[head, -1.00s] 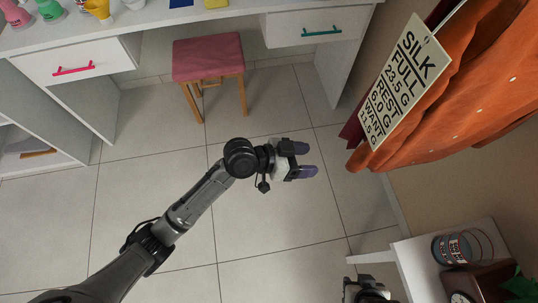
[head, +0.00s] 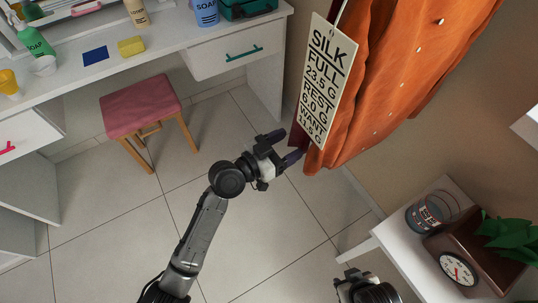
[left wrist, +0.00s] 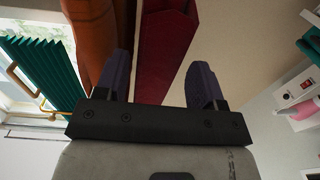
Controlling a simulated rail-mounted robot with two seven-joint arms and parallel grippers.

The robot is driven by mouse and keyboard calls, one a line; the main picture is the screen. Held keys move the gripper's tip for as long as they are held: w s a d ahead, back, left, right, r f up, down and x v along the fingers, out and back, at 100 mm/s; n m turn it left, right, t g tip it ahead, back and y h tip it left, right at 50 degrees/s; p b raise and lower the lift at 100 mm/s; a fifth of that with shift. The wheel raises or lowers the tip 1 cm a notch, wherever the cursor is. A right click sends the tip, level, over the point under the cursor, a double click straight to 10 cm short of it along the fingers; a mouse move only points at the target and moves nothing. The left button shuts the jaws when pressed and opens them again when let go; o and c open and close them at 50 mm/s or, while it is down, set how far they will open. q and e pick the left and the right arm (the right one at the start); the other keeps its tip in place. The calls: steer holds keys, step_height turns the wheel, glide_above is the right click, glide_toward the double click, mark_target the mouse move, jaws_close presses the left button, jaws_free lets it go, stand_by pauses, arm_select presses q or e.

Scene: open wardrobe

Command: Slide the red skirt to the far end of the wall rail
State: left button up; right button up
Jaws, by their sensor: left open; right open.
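The red skirt (head: 297,136) is a dark red strip in the head view, mostly hidden behind a printed sign and orange cloth. In the left wrist view the red skirt (left wrist: 166,55) hangs in line with the gap between the fingers. My left gripper (head: 284,147) is open, with its purple fingertips close to the skirt's lower edge; I cannot tell whether they touch it. Its fingers also show in the left wrist view (left wrist: 160,82). My right gripper (head: 357,278) is at the bottom edge of the head view, partly cut off. I cannot identify the wall rail clearly.
Orange cloth (head: 385,90) hangs beside the red skirt, with the sign (head: 324,80) in front. Green pleated cloth (left wrist: 45,70) shows in the left wrist view. A pink stool (head: 140,103), a white desk (head: 180,35) and a side table (head: 395,245) surround open floor.

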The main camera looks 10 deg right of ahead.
mark_target(295, 142)
arm_select(q)
steer(key=b+x, duration=0.1)
steer(key=x, duration=0.2)
steer(key=shift+d+f, duration=0.15)
steer(key=shift+d, duration=0.15)
steer(key=shift+x, duration=0.85)
steer(key=shift+c, duration=0.4)
steer(key=c, duration=0.8)
steer(key=shift+w+a+f+b, duration=0.1)
steer(key=shift+w+a+b, duration=0.15)
steer(key=shift+w+b, duration=0.5)
steer(key=shift+c, duration=0.2)
steer(key=w+b, duration=0.1)
steer(key=w+a+b, duration=0.1)
steer(key=w+b, duration=0.1)
steer(key=w+a+b, duration=0.1)
steer(key=w+b, duration=0.1)
steer(key=shift+a, duration=0.15)
steer(key=o, duration=0.9)
steer(key=shift+w, duration=0.1)
steer(key=o, duration=0.3)
